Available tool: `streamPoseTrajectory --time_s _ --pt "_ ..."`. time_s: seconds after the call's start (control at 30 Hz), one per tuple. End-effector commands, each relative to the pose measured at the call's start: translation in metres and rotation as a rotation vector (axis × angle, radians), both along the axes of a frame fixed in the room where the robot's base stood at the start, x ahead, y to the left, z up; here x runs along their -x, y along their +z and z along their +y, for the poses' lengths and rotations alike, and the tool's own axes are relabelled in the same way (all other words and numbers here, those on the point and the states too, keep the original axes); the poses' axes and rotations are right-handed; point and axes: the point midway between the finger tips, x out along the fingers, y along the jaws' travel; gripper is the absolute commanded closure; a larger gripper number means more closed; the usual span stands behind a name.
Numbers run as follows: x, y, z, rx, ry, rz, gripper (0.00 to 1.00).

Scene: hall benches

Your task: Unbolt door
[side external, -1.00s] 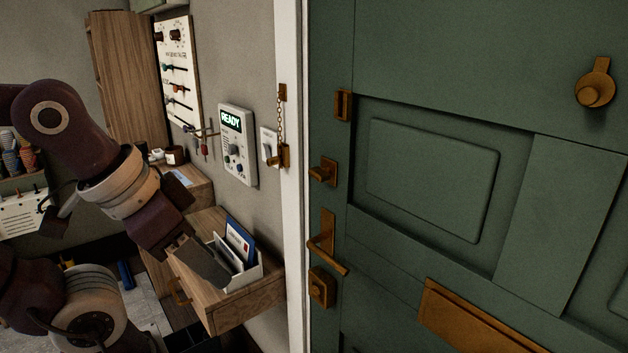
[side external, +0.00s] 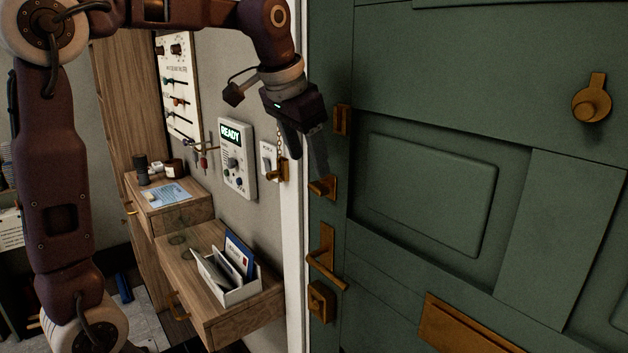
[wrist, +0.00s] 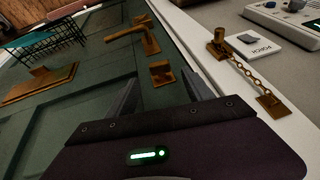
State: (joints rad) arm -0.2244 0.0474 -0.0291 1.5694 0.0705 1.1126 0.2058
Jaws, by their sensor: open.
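The green door (side external: 420,200) appears shut and carries several brass fittings near its left edge. A small brass turn latch (side external: 322,188) sits just below my gripper (side external: 306,165), whose fingers are apart with nothing held. In the wrist view the latch (wrist: 160,73) lies ahead, between the two fingers; I cannot tell whether they touch it. Below it are a brass lever handle (side external: 326,262) and a square brass lock (side external: 320,301). A brass bracket (side external: 342,120) is higher on the door. A brass chain (wrist: 240,66) hangs on the white frame, partly behind a finger in the side view.
A READY panel (side external: 237,160) and a small white PORCH plate (wrist: 256,46) are on the wall left of the frame. A wooden drawer unit (side external: 240,317) with a white letter holder (side external: 226,284) juts out below. A brass letter plate (side external: 465,325) is low on the door.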

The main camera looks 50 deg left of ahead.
Motion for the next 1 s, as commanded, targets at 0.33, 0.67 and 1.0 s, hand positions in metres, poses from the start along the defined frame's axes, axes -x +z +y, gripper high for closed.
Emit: streamPoseTrajectory --time_s 0.33,0.67,1.0 --pt "-0.021 -0.054 0.007 0.001 -0.001 0.002 0.4" --pt "-0.023 -0.057 0.008 0.001 -0.001 -0.001 0.48" --pt "-0.023 -0.057 0.007 0.001 -0.001 -0.002 1.0"
